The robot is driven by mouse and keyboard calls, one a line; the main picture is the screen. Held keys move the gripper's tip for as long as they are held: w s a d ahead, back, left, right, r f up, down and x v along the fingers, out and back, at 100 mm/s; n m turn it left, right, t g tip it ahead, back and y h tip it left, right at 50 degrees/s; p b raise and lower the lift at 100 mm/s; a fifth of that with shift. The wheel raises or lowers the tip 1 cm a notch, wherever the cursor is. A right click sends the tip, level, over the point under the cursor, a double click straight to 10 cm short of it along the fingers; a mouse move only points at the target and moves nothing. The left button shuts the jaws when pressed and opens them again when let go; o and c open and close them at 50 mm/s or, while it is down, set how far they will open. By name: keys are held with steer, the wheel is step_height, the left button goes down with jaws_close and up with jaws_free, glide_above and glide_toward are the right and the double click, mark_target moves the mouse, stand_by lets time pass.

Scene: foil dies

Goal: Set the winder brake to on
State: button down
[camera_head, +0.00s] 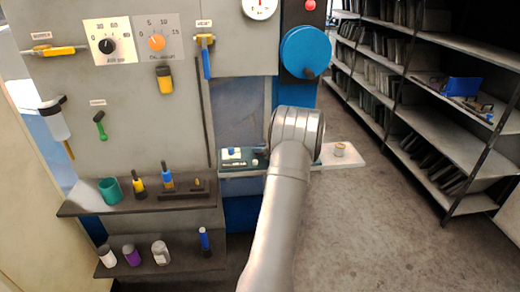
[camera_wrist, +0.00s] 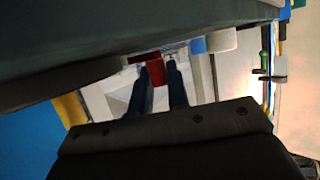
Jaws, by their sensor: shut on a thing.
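In the wrist view, the two dark fingers of my gripper (camera_wrist: 160,88) reach away from the camera, with a narrow gap between them. They are shut on a small red piece (camera_wrist: 155,74) at their tips, below a large dark green surface (camera_wrist: 60,40). I cannot tell for sure whether this red piece is the winder brake's handle, and no readable label shows which control that is. In the head view, my gripper is hidden behind my own wrist, beside the low end of the machine.
The head view shows a blue wheel (camera_head: 303,52) above my wrist, a blue-handled lever (camera_head: 207,62), a yellow handle (camera_head: 50,51) and two dials on the grey panel (camera_head: 145,110). Shelves of tools (camera_head: 95,207) stand lower left. Open floor (camera_head: 400,235) lies right, before bookshelves (camera_head: 450,130).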

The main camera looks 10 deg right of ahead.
steer(key=shift+r, duration=0.15)
steer(key=c, duration=1.4)
jaws_free()
steer(key=shift+d, duration=0.1)
steer(key=v, duration=1.7)
steer(key=shift+s+d, duration=0.1)
steer(key=x, duration=1.7)
